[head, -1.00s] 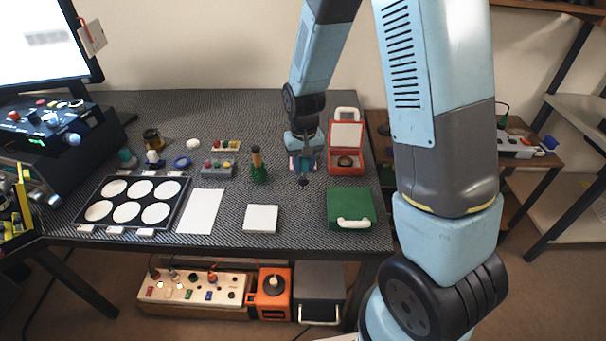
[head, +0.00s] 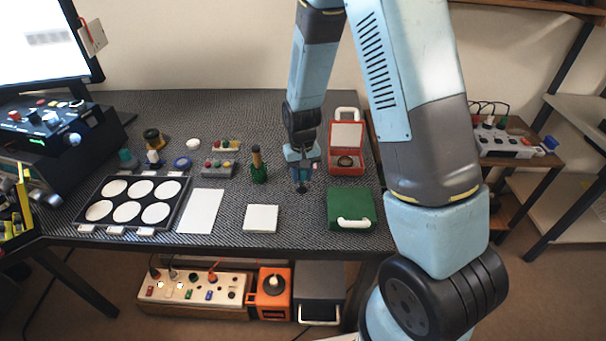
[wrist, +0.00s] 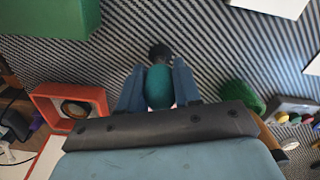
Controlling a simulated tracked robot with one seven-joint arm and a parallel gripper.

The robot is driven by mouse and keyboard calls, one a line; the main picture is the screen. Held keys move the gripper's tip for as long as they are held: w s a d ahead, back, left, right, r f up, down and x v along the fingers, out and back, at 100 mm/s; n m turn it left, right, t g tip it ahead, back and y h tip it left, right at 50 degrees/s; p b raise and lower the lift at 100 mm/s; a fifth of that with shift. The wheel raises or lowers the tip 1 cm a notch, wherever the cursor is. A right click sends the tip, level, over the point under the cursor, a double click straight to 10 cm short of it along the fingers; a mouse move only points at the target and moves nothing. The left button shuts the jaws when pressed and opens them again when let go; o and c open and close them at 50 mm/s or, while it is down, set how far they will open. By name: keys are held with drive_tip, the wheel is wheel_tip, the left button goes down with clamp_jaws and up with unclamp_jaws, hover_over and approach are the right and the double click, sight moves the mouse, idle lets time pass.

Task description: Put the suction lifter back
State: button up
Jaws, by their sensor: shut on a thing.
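The suction lifter shows in the wrist view as a teal bulb (wrist: 158,86) with a black cup (wrist: 160,53) at its far end. My gripper (wrist: 157,80) is shut on the bulb, one blue finger on each side. In the head view, my gripper (head: 302,176) is over the right part of the dark table, between the green bottle-shaped item with a brown top (head: 258,168) and the open red case (head: 346,166). The lifter is small there, with its dark tip (head: 301,189) pointing down. I cannot tell whether the tip touches the table.
A closed green case (head: 350,209) lies in front of the red case. A white pad (head: 261,219), a white sheet (head: 201,211) and a black tray with several white discs (head: 93,211) lie leftward. Small items, including a teal one (head: 127,158), stand at the back left.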

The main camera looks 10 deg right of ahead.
drive_tip(key=o, duration=1)
wheel_tip(320, 180, up, 11)
drive_tip(key=shift+r, duration=0.15)
drive_tip(key=s+d+r+t, duration=0.1)
drive_tip(key=s+d+r, duration=0.3)
drive_tip(key=r, duration=0.5)
drive_tip(key=s+d+r+t, duration=0.25)
drive_tip(key=s+r, duration=0.25)
drive_tip(key=r, duration=0.3)
drive_tip(key=shift+s+d+r+m+t, duration=0.3)
drive_tip(key=shift+s+d+r, duration=0.9)
drive_tip(key=shift+s, duration=1.05)
drive_tip(key=shift+s+d+r+m+t, duration=0.15)
drive_tip(key=shift+s+d+r+t, duration=0.25)
drive_tip(key=shift+s+d+r, duration=1)
drive_tip(key=shift+s+d+r+m+t, duration=0.45)
drive_tip(key=shift+s+r, duration=0.95)
drive_tip(key=shift+s, duration=1.7)
drive_tip(key=shift+d, duration=0.1)
